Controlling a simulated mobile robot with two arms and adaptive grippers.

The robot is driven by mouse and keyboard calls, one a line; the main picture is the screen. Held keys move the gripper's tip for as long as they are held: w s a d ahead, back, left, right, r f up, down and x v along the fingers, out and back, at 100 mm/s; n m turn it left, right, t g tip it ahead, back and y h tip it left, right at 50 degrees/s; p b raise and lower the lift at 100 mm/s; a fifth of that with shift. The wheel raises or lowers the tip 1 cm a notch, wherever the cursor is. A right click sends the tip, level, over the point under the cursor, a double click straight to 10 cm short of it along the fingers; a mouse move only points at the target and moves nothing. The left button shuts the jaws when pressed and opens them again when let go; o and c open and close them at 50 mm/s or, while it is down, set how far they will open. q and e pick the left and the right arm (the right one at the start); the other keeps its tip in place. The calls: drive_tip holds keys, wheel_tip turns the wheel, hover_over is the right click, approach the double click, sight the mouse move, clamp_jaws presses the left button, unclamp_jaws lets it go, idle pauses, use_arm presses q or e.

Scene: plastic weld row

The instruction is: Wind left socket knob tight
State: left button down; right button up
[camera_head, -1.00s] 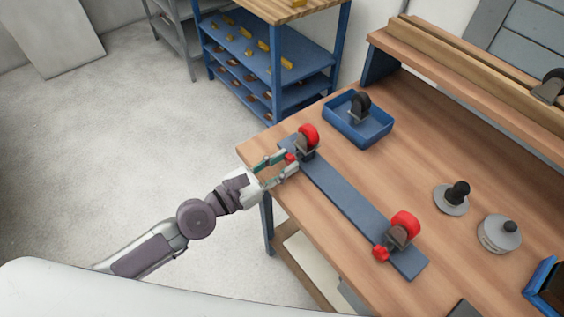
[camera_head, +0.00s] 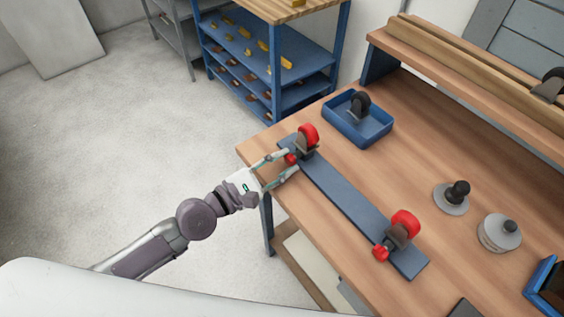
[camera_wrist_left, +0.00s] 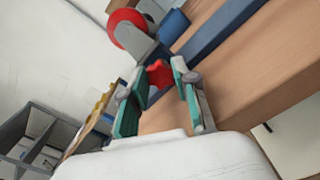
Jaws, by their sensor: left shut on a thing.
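The left socket has a red wheel (camera_head: 307,134) in a grey bracket at the far end of a blue bar (camera_head: 344,195) on the bench. Its small red knob (camera_head: 290,159) faces my left arm; it also shows in the left wrist view (camera_wrist_left: 159,73). My left gripper (camera_head: 284,169) has its two fingers on either side of that knob, shut on it. In the left wrist view the knob sits between the green fingertips (camera_wrist_left: 157,82). A second socket with a red wheel (camera_head: 406,222) and red knob (camera_head: 381,252) stands at the bar's near end. My right gripper is out of view.
A blue tray (camera_head: 358,130) holding a black caster stands behind the bar. Grey discs with black knobs (camera_head: 451,199) stand to the right. A wooden shelf (camera_head: 470,85) runs along the bench's back. Floor left of the bench is clear.

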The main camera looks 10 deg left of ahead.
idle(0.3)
use_arm(q)
drive_tip(key=c, duration=0.9)
unclamp_jaws()
drive_tip(key=shift+o, duration=0.2)
drive_tip(key=v, duration=1.2)
